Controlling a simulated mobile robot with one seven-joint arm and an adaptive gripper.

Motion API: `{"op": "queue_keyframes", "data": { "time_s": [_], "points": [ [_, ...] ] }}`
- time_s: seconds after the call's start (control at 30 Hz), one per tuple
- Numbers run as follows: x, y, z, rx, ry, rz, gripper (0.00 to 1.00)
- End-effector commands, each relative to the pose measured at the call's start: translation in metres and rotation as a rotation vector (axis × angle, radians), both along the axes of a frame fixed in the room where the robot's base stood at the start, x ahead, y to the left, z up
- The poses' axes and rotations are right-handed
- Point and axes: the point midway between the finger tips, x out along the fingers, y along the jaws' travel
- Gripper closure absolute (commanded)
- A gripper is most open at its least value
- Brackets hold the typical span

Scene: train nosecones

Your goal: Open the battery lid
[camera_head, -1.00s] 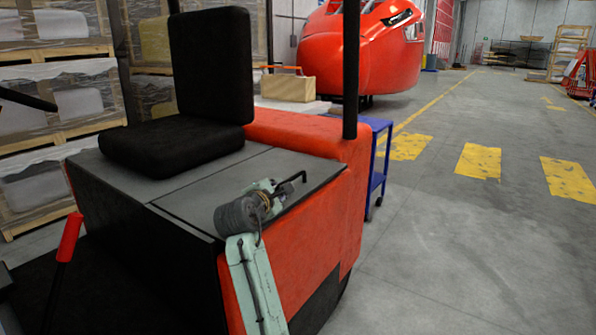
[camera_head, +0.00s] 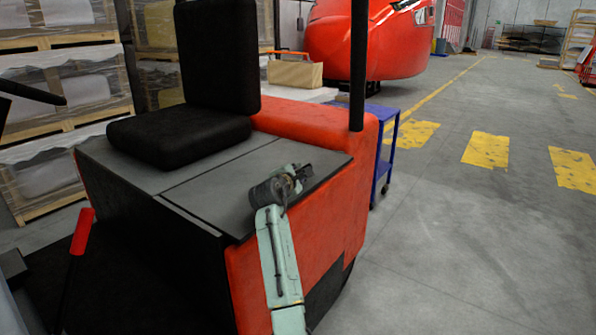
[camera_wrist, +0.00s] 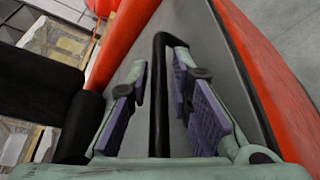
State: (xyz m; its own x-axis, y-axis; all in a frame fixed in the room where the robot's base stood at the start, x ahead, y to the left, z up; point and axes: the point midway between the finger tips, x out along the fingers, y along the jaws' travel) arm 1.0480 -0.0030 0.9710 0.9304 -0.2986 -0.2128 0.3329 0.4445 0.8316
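The battery lid (camera_head: 222,185) is the flat grey panel on top of the red vehicle, in front of the black seat. It lies level with the grey panel beside it. A black bar handle (camera_wrist: 158,105) runs along the middle of the wrist view, with the grey lid surface (camera_wrist: 228,65) behind it. My gripper (camera_wrist: 160,95) is open. Its purple-padded fingers are on either side of the handle, with visible gaps. In the head view my gripper (camera_head: 302,174) is at the lid's right part, and it hides the handle.
The black seat (camera_head: 180,137) with its backrest stands behind the lid. A black post (camera_head: 357,65) rises at the vehicle's back right corner. A blue cart (camera_head: 385,155) stands behind the vehicle. The floor (camera_head: 460,250) to the right is clear.

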Motion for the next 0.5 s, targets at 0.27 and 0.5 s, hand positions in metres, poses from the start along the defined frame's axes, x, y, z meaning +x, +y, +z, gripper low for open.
{"op": "queue_keyframes", "data": {
  "time_s": [0.27, 0.5],
  "points": [
    [0.0005, 0.0000, -0.0001, 0.000, -0.001, 0.001, 0.82],
    [0.0004, 0.0000, -0.0001, 0.000, 0.000, 0.000, 0.98]
  ]
}}
